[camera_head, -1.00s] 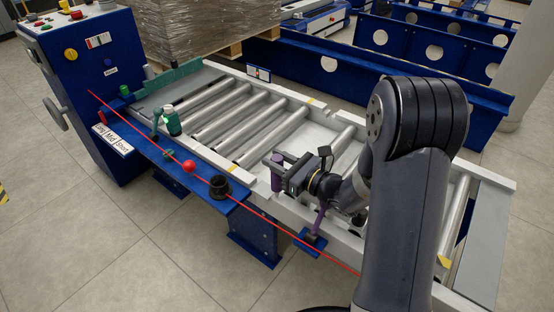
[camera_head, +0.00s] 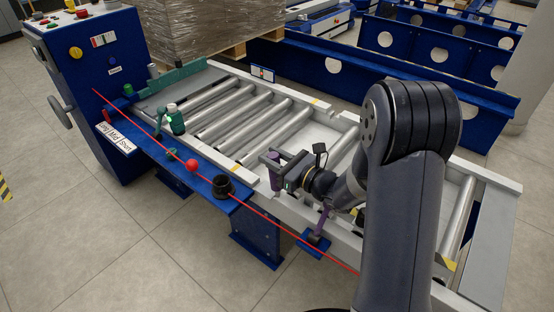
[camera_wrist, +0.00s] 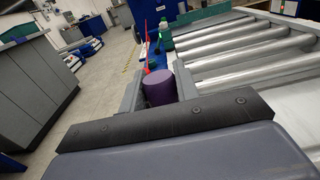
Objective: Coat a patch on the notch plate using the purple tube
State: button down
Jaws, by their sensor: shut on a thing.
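My gripper (camera_head: 274,170) is shut on the purple tube (camera_head: 276,182) and holds it above the near rail of the roller conveyor. In the wrist view the tube's rounded purple end (camera_wrist: 158,88) shows between the two fingers; the rest is hidden. I cannot tell for sure which part is the notch plate. A blue ledge (camera_head: 150,147) with a Long, Mid, Short label (camera_head: 114,138) runs along the conveyor's near side, left of my gripper and apart from it.
A blue control cabinet (camera_head: 100,80) stands at left. A purple lever (camera_head: 322,220) stands below my gripper. The floor in front is clear.

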jog(key=b+x, duration=0.1)
jog(key=x, duration=0.5)
jog(key=shift+w+a, duration=0.2)
jog(key=shift+a, duration=0.1)
dwell(0.8)
jog(key=shift+s+d+f, duration=0.1)
jog(key=shift+b+v, duration=0.5)
jog(key=shift+v, duration=1.75)
jog(key=shift+b+v, duration=0.45)
jog(key=shift+v, duration=1.8)
jog(key=shift+f, duration=0.2)
